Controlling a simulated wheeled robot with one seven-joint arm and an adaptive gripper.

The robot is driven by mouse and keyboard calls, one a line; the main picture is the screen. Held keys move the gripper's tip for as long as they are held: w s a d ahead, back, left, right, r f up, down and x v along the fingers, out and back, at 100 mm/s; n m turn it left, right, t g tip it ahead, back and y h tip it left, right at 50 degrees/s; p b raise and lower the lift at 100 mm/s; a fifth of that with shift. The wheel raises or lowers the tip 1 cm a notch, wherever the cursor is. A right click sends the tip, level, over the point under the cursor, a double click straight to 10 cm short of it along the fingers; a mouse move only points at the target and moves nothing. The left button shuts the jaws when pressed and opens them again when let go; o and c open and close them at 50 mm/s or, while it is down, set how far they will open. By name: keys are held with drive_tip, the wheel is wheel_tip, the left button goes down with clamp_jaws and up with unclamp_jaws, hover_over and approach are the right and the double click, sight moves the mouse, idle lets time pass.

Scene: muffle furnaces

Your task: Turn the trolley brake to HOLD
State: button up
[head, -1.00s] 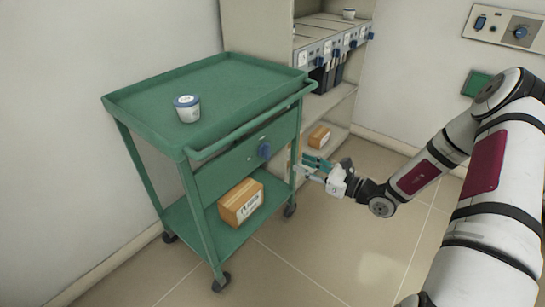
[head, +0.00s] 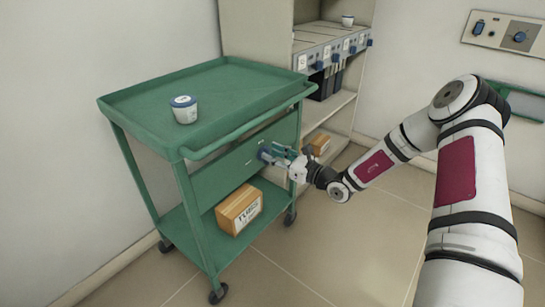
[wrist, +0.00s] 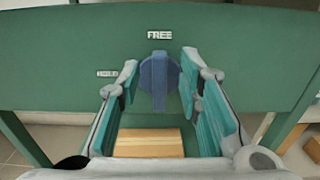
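The green trolley (head: 187,177) stands at the left in the head view. Its brake knob (wrist: 159,80) is blue and sits on the green front panel in the wrist view, its bar upright under the word FREE (wrist: 159,34). A smaller label (wrist: 107,73), blurred but seemingly HOLD, is to the left of the knob. My gripper (wrist: 158,88) is open, with one teal-padded finger on each side of the knob. I cannot tell whether either finger touches it. In the head view my gripper (head: 268,154) is at the panel and partly hides the knob.
The trolley's push handle (head: 230,134) runs above the panel. Floor to the right is clear.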

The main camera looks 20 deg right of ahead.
drive_tip(key=shift+w+a, duration=0.25)
drive_tip(key=shift+w, duration=0.1)
drive_tip(key=shift+c, duration=0.4)
clamp_jaws()
